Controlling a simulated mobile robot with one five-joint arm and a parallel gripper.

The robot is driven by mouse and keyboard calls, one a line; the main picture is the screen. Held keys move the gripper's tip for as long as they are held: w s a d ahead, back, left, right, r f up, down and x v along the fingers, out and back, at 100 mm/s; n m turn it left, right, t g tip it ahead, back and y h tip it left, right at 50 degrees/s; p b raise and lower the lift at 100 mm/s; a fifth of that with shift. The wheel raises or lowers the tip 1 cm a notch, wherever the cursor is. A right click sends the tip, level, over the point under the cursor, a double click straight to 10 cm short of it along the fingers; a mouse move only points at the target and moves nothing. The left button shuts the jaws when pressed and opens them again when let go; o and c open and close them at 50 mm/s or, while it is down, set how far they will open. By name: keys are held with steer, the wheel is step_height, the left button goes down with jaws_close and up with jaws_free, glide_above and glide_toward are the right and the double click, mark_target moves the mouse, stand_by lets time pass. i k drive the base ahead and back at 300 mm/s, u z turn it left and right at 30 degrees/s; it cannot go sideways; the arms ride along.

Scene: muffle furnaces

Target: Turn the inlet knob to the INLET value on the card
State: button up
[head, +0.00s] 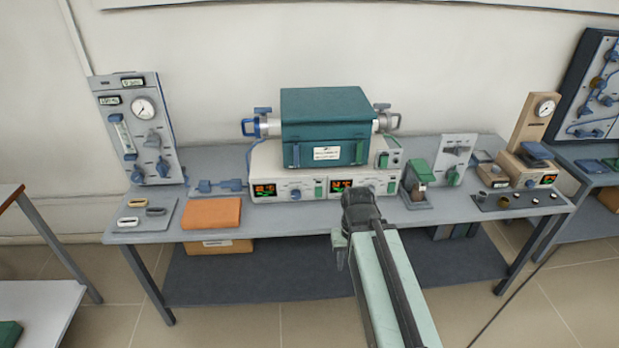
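A grey upright gas panel (170,108) stands at the bench's left end, with a round gauge (143,108), a flow tube (122,135), small displays and several blue-grey knobs. One knob (163,167) is low on its right side and another (137,175) low on its left. I cannot read which is the inlet knob. No card marked INLET is legible; a white label (327,154) on the green furnace is too small to read. My gripper (358,208) is over the bench's front middle, far right of the panel, touching no knob. Its fingertips are not clear.
The green furnace (325,104) sits on control units with lit displays (341,184). An orange block (212,212) and a grey plate with two handles (130,204) lie at left. Smaller instruments stand at right, including a beige gauge stand (530,125). Air before the bench's left half is clear.

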mark_target(295, 195)
steer(key=k, duration=1.3)
steer(key=u, duration=0.65)
steer(key=i, duration=1.55)
steer(key=z, duration=0.55)
